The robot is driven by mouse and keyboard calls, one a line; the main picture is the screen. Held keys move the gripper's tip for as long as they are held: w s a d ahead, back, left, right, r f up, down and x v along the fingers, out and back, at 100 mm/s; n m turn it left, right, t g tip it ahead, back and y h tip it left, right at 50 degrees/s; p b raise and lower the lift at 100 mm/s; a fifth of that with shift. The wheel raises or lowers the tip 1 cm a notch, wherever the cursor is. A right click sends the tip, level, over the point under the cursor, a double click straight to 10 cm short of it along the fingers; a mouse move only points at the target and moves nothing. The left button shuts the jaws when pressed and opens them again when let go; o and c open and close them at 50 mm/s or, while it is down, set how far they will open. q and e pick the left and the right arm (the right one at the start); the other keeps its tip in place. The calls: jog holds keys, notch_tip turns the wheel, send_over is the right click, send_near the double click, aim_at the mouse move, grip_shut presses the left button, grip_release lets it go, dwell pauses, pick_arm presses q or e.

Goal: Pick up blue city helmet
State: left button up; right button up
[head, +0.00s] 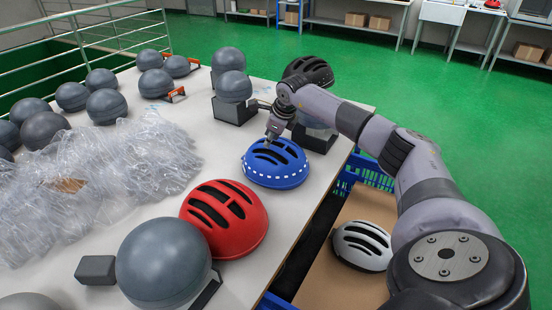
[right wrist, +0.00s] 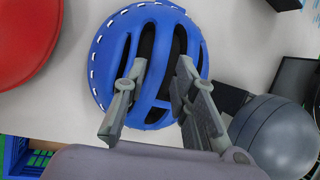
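The blue city helmet (head: 277,170), with a white dashed band and dark vents, sits on the white table near its right edge. It also fills the upper middle of the right wrist view (right wrist: 112,70). My right gripper (head: 270,139) is at the top rear of the helmet in the head view. In the right wrist view its two fingers (right wrist: 161,72) are spread apart over the vents and ribs. Whether the fingertips touch the shell is not clear. My left gripper is not in view.
A red helmet (head: 243,222) stands close in front of the blue one. A black helmet (head: 309,70) and grey headforms (head: 233,88) stand behind. Clear plastic wrap (head: 130,160) covers the left. A white helmet (head: 352,252) lies in a cardboard box beside the table.

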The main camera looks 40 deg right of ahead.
jog(key=x, duration=0.3)
jog(key=shift+s+d+f+p, duration=0.1)
jog(key=shift+f+p, duration=0.2)
jog(key=shift+f, duration=0.25)
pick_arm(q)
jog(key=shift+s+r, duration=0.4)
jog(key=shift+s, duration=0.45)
pick_arm(e)
jog(key=shift+c, duration=0.3)
jog(key=c, duration=0.5)
grip_shut()
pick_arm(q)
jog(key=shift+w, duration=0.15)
